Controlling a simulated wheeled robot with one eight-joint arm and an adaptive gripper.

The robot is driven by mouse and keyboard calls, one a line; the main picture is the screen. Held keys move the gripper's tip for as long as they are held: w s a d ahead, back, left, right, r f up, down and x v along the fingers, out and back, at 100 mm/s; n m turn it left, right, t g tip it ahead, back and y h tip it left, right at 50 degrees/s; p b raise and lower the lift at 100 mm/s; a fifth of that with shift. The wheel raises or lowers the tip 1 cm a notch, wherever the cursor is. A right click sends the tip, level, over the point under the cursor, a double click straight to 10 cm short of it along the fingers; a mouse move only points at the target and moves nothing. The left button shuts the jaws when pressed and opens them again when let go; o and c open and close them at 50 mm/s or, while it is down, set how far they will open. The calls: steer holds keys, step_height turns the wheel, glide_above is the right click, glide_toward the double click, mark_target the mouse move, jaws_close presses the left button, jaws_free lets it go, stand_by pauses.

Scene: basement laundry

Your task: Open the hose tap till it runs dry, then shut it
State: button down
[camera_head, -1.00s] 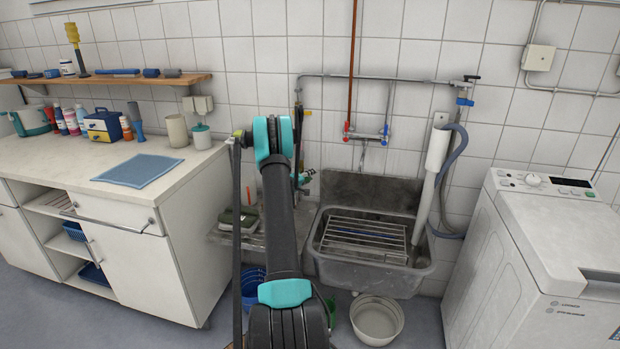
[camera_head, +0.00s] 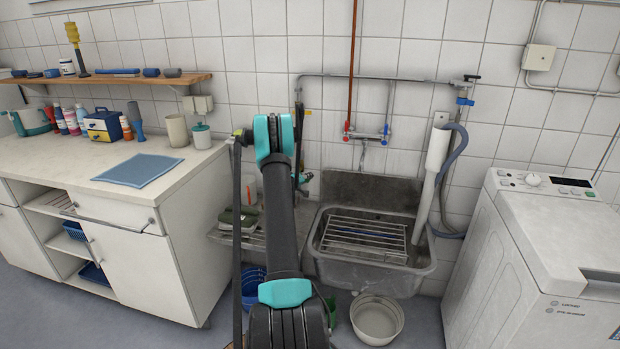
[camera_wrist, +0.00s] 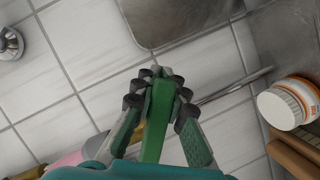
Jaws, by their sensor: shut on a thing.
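In the wrist view, my gripper (camera_wrist: 157,97) is shut on a long green handle (camera_wrist: 156,130), with dark finger pads on both sides of it. The handle looks like the hose tap's lever; the tap's body is mostly hidden behind the fingers. In the head view, my arm covers most of the area left of the sink, and only a small teal part of the gripper (camera_head: 303,178) shows beside it. I cannot see whether water runs or how far the lever is turned.
A stone sink (camera_head: 370,270) with a metal rack (camera_head: 365,238) stands right of my arm. A pale bowl (camera_head: 377,318) and a blue bucket (camera_head: 252,285) are on the floor. A washing machine (camera_head: 545,250) is at right, a white cabinet (camera_head: 135,250) at left.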

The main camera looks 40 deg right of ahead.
steer(key=shift+w+a+f+m+t+y, duration=0.4)
steer(key=shift+w+a+m+t+y, duration=0.2)
steer(key=shift+m, duration=0.65)
steer(key=shift+w+a+f+m+t+y, duration=0.4)
steer(key=shift+w+m+y, duration=0.25)
steer(key=shift+m, duration=0.65)
steer(key=shift+w+a+f+m+t+y, duration=0.45)
steer(key=shift+m+y, duration=0.3)
steer(key=shift+m, duration=0.5)
steer(key=shift+r, duration=0.1)
steer(key=c, duration=1.5)
jaws_free()
steer(key=shift+a, duration=0.1)
steer(key=v, duration=1.2)
